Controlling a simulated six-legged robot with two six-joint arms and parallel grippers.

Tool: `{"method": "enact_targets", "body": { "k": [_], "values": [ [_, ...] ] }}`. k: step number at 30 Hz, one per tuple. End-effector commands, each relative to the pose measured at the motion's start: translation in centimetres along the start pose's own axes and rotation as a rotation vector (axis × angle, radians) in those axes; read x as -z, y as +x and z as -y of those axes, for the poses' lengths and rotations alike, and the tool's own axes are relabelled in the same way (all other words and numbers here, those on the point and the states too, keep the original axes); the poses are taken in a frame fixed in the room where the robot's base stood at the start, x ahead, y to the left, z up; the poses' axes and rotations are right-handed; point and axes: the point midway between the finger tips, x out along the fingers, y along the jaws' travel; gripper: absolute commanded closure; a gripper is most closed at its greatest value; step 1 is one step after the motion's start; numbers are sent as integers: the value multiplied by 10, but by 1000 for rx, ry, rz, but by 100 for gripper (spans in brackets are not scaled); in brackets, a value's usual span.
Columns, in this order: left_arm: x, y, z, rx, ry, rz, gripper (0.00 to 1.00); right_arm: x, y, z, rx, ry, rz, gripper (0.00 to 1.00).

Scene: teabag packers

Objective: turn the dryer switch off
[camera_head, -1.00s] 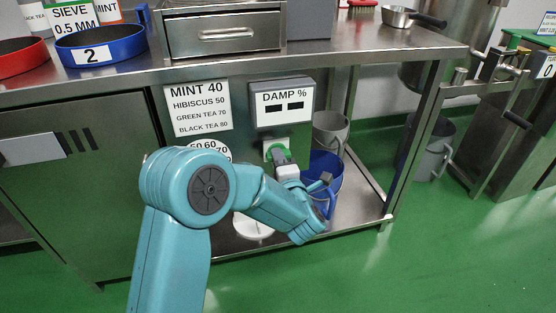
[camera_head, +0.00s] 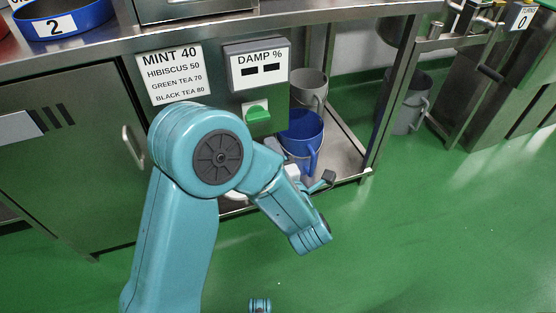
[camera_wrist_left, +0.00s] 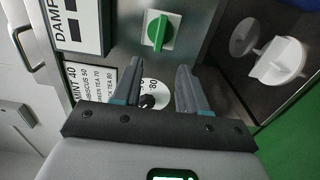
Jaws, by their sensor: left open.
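The dryer switch (camera_head: 257,113) is a green handle on a white plate below the DAMP % display. Its handle lies about level in the head view. In the left wrist view the switch (camera_wrist_left: 159,32) is fully visible, beyond the fingertips and apart from them. My left gripper (camera_wrist_left: 153,78) is open, with nothing held between its fingers. A round dial with a black knob (camera_wrist_left: 150,101) shows behind the gap between them. In the head view my teal left arm hides most of this gripper and the dial. My right gripper is not in view.
The damp display (camera_head: 259,66) and a MINT 40 card (camera_head: 172,74) are on the front panel. A blue jug (camera_head: 301,136) and a grey jug (camera_head: 310,88) stand on the low shelf to the right. Green floor in front is open.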

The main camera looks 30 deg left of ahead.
Motion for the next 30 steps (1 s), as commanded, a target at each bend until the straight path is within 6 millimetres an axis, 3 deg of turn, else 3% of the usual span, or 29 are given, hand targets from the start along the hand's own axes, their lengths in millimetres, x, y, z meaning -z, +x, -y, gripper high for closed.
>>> {"method": "enact_targets", "body": {
  "k": [3,9,25,28,30],
  "values": [
    [-1,-22,-1,-1,2,5,57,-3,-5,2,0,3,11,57],
    [0,-39,0,-1,-1,1,57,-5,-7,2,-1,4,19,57],
    [0,-40,-1,-1,-1,-2,57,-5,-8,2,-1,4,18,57],
    [4,-36,-15,3,3,-15,57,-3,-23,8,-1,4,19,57],
    [11,-30,-34,10,16,-37,57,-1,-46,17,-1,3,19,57]
  ]
}}
